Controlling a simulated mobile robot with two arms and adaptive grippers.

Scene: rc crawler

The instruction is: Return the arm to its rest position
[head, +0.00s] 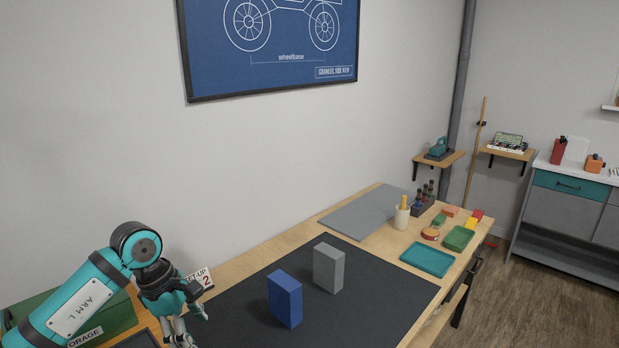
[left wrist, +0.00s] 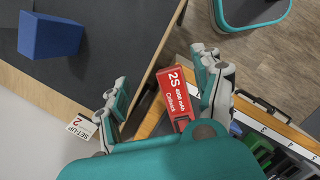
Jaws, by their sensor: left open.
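My left arm comes in from the left in the head view, with my left gripper (head: 190,324) low at the left edge of the dark mat (head: 345,305). In the left wrist view my left gripper (left wrist: 162,75) is open, with its two fingers spread apart. A red battery pack (left wrist: 174,96) marked 2S 4000 mAh shows between and beyond the fingers, beside the table edge. A gap shows between the left finger and the pack; contact on the right side is unclear. My right gripper is in neither view.
A blue block (head: 285,299) and a grey block (head: 328,268) stand on the mat. A green storage box (head: 108,318) lies behind my left arm. A teal tray (head: 427,260) and a pencil cup (head: 402,218) are at the far right. A numbered rack (left wrist: 275,130) shows below right.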

